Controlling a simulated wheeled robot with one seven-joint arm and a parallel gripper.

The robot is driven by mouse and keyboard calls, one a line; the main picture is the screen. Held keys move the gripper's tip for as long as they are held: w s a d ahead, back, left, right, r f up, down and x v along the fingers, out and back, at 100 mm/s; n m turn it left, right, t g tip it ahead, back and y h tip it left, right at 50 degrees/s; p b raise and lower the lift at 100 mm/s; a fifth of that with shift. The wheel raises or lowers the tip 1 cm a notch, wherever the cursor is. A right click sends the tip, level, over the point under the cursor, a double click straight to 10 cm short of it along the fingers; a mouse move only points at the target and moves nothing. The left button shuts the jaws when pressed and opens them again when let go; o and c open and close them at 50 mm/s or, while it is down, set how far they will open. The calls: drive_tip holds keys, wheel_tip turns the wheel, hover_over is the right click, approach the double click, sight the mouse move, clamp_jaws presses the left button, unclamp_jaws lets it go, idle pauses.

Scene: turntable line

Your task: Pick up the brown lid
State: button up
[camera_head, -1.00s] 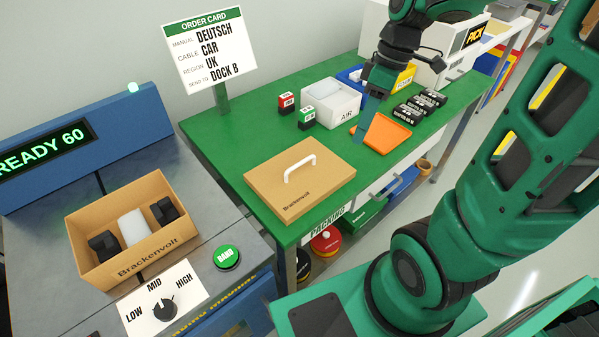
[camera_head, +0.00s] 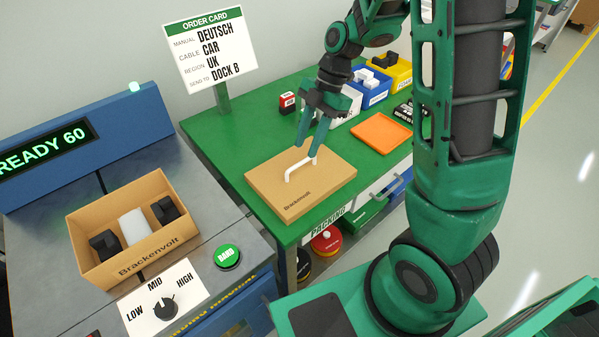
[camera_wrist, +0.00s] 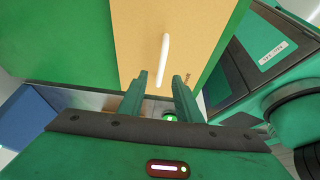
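The brown lid (camera_head: 275,190) lies flat on the green table and has a white bar handle (camera_head: 297,168) on top. In the wrist view the lid (camera_wrist: 205,28) fills the upper middle, with its handle (camera_wrist: 164,60) just beyond the fingertips. My gripper (camera_head: 308,146) is above the lid close to the handle, fingers pointing down. In the wrist view the fingers of my gripper (camera_wrist: 160,80) are spread apart with nothing between them. I cannot tell whether a fingertip touches the handle. The open brown box (camera_head: 112,272) stands on the machine to the left, with dark items and a white item inside.
An orange tray (camera_head: 381,133), a blue bin (camera_head: 372,92) and a yellow bin (camera_head: 400,74) are further back on the green table (camera_head: 225,140). A small red box (camera_head: 287,102) stands behind my gripper. The order card (camera_head: 211,48) rises at the back left.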

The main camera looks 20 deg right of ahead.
sight(303, 158)
drive_tip(key=shift+d+x, duration=0.2)
drive_tip(key=shift+x, duration=2.5)
clamp_jaws()
